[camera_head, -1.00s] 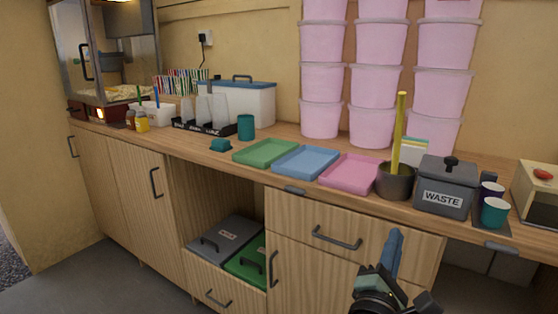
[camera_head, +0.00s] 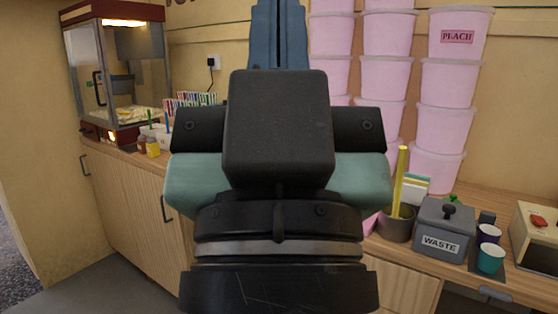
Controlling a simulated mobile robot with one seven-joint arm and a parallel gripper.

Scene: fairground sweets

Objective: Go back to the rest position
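My gripper (camera_head: 280,35) is large and close to the camera in the middle of the view, pointing up.
The wooden counter (camera_head: 465,215) carries a grey WASTE bin (camera_head: 440,240), a pot (camera_head: 396,226) with a yellow stick, and cups (camera_head: 490,258). Pink tubs (camera_head: 455,85) are stacked behind. A popcorn machine (camera_head: 120,80) stands at left. My arm hides the counter's middle.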

